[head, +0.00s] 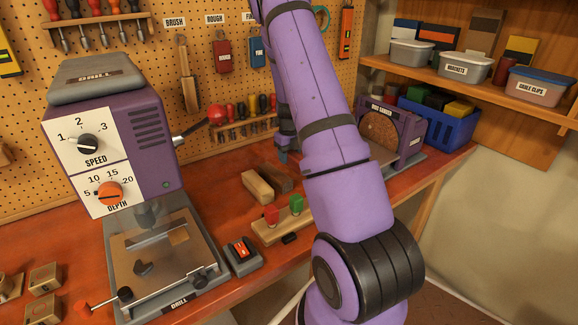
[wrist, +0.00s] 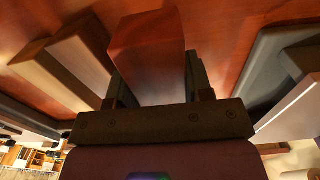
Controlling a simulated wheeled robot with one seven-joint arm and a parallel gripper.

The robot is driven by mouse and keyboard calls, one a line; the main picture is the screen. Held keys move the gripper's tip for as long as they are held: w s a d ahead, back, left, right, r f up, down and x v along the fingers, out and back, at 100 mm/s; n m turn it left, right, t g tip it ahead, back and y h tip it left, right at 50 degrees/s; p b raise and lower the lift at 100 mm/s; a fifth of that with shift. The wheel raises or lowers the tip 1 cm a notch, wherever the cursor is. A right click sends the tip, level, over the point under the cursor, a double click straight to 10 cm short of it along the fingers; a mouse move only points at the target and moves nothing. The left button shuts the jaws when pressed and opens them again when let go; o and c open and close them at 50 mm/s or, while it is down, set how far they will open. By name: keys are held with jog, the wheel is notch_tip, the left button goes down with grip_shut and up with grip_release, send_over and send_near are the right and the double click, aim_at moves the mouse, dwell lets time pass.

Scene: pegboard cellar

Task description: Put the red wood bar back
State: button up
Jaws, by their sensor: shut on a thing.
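The red wood bar (wrist: 147,45) is between the fingers of my gripper (wrist: 157,82) in the wrist view, pointing away from the palm. My gripper is shut on it. I cannot tell whether the bar touches the bench or is just above it. In the head view my arm hides the bar and most of the gripper. A light wood bar (head: 257,186) and a dark brown bar (head: 275,178) lie side by side on the bench, left of my arm. Bars also show left of the gripper in the wrist view (wrist: 82,48).
A disc sander (head: 408,118) stands right of my arm, with a blue crate (head: 440,122) behind it. A drill press (head: 115,140) stands at left. A wood base (head: 272,232) with red and green blocks and a red switch (head: 242,250) sit nearer the front edge.

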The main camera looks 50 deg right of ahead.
aim_at(290, 171)
jog(key=shift+f, duration=1.9)
jog(key=o, duration=1)
jog(key=shift+f, duration=0.15)
notch_tip(290, 171, up, 12)
jog(key=shift+r, duration=0.2)
